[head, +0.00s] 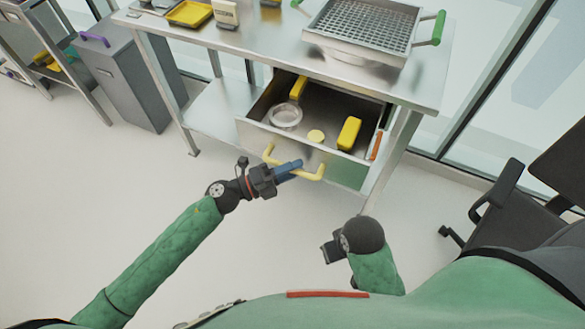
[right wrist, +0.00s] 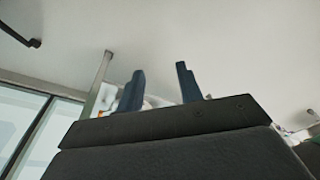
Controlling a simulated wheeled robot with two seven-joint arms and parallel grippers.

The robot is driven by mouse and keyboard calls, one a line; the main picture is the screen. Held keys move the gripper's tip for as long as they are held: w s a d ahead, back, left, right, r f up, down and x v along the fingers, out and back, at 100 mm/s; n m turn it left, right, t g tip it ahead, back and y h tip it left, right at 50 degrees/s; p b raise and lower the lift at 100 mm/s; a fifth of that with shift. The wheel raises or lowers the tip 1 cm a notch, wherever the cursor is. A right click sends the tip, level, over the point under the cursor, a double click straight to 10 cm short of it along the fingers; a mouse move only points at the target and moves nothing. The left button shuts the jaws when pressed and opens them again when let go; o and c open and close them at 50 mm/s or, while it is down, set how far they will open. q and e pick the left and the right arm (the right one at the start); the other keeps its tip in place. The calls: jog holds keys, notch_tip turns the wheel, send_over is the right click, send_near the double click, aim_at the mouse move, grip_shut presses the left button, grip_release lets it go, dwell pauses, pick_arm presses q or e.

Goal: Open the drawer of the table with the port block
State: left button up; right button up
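The drawer (head: 258,135) of the metal table (head: 250,58) is pulled well out, and its inside shows. A yellow bar handle (head: 312,176) is on its front. My left gripper (head: 291,167) is at the handle, its blue fingers closed across the bar. A cream block (head: 226,13) stands on the tabletop at the back left; I cannot tell for sure if it is the port block. My right gripper (head: 331,250) hangs low in front of the table, away from the drawer. In the right wrist view its two fingers (right wrist: 160,88) are apart with nothing between them.
The drawer holds a clear round dish (head: 286,116), a yellow block (head: 349,133) and other small items. A mesh basket (head: 366,27) and yellow tray (head: 188,13) stand on top. A grey bin (head: 125,78) is left, a dark chair (head: 510,220) right. Floor at left is clear.

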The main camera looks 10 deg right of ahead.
pick_arm(q)
jog(key=shift+a, duration=0.1)
